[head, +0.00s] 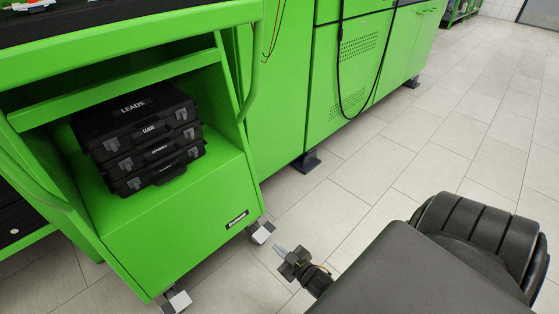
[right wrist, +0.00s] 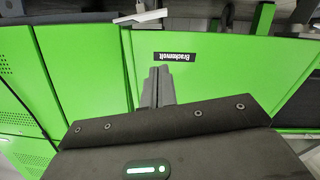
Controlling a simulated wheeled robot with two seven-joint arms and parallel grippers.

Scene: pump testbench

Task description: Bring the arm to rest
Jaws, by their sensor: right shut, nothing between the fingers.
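My right gripper (head: 281,249) shows in the head view at the lower middle, in front of the green cart and above the tiled floor. In the right wrist view its two grey fingers (right wrist: 158,86) lie together, shut and empty. The dark forearm of my right arm fills the lower right of the head view. My left gripper is not in view.
A green cart (head: 185,225) stands at the left with stacked black cases (head: 140,140) on its shelf. Green cabinets (head: 350,65) stand behind, with a black cable (head: 340,70) hanging down. The tiled floor (head: 460,130) at the right is clear.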

